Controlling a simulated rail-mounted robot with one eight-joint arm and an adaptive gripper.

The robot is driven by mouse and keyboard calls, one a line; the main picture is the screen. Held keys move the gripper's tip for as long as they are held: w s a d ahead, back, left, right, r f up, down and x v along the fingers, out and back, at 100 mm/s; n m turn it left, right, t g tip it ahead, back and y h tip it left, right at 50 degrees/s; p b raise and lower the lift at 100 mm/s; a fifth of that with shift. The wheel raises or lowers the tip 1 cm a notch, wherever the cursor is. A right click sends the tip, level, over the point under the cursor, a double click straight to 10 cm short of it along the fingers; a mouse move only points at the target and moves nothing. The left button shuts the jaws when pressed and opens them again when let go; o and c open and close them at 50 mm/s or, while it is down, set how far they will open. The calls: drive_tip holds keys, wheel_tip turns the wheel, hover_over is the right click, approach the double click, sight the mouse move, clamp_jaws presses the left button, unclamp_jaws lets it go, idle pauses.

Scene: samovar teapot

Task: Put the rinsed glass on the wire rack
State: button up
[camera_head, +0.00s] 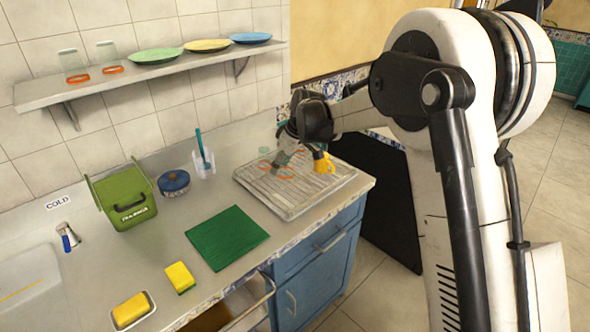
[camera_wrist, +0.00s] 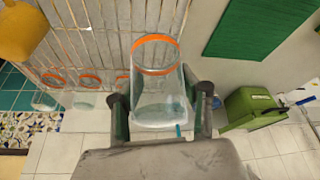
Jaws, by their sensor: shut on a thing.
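My gripper (camera_wrist: 162,108) is shut on a clear glass with an orange rim (camera_wrist: 158,95). One finger lies on each side of the glass. The glass is upside down, its orange rim toward the wire rack (camera_wrist: 85,30). In the head view my gripper (camera_head: 287,140) is above the back left part of the rack (camera_head: 318,187). I cannot tell whether the rim touches the wires. Several other orange-rimmed glasses (camera_wrist: 88,82) stand in a row along the rack's wall side.
A yellow mug (camera_head: 323,163) is on the rack, close to my gripper. A green mat (camera_head: 226,238), a green bin (camera_head: 124,199) and a blue pot (camera_head: 173,183) are on the counter to the left. A shelf with plates (camera_head: 207,45) hangs above.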

drive_tip(key=w+a+r+n+g, duration=0.15)
drive_tip(key=a+n, duration=0.25)
drive_tip(key=a, duration=0.5)
drive_tip(key=p, duration=0.1)
hover_over(285, 184)
drive_tip(key=d, duration=0.1)
drive_tip(key=shift+y, duration=0.3)
drive_tip(key=f, duration=0.5)
drive_tip(key=shift+s+d+f, duration=0.1)
drive_tip(key=shift+s+f, duration=0.15)
drive_tip(key=shift+f, duration=2.2)
drive_tip(key=shift+f, duration=0.1)
drive_tip(key=o, duration=1.1)
drive_tip(key=v, duration=1.2)
drive_tip(key=shift+s, duration=0.15)
